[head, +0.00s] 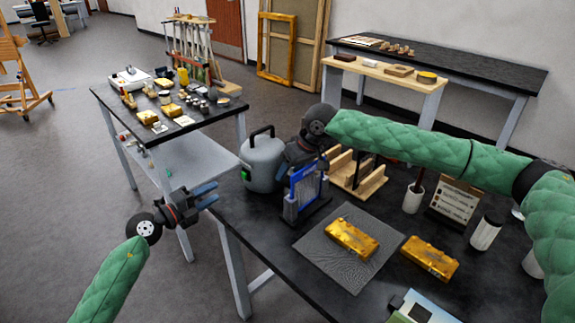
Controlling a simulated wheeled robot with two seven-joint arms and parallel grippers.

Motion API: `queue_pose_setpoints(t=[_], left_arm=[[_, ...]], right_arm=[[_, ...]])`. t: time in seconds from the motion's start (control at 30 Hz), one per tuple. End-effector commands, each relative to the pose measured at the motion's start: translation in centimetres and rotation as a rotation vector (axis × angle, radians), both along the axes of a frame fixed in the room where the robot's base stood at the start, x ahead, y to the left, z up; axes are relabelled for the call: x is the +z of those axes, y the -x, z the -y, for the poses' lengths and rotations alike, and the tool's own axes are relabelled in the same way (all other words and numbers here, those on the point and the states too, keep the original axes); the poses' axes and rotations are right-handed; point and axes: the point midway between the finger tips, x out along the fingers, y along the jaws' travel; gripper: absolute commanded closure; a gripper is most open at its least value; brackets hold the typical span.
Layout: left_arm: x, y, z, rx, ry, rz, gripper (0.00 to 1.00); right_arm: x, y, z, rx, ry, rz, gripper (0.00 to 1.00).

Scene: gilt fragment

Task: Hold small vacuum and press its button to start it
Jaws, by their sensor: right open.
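The small vacuum appears to be the grey canister (262,163) with a black top handle, upright at the left end of the dark table. A green button (245,174) shows low on its left side. My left gripper (213,196) is to the lower left of the canister, past the table edge and apart from it. Its two fingers point right with nothing seen between them; how far they are parted is unclear. My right gripper (305,178) is open and points down just right of the canister, in front of the blue-framed item. Its fingertips are hard to separate from that item.
A blue-framed item (311,192) and a wooden rack (358,178) stand close to my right gripper. A grey mat (318,250) bears a gilt piece (352,238); another gilt piece (430,258) lies beside it. A cluttered side table (184,127) stands at the left.

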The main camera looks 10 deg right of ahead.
Motion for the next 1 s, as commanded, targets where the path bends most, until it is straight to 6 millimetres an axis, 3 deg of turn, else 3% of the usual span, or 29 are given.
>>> queue_pose_setpoints(t=[0.3,0.6,0.67,0.9,1.0], left_arm=[[0.0,0.0,0.0,0.0,0.001,0.001,0.64],[0.0,0.0,0.0,0.0,0.001,0.001,0.64],[0.0,0.0,0.0,0.0,0.001,0.001,0.64],[0.0,0.0,0.0,0.0,0.001,0.001,0.64],[0.0,0.0,0.0,0.0,0.001,0.001,0.64]], right_arm=[[-2.5,-0.6,-1.0,0.0,0.0,0.0,0.44],[-2.8,-0.7,-1.1,0.0,0.001,0.0,0.44],[-2.8,-0.7,-1.1,0.0,0.001,0.0,0.52],[-2.7,-0.7,-1.1,0.0,0.001,0.0,0.99],[-2.7,-0.7,-1.1,0.0,0.001,0.0,1.0]])
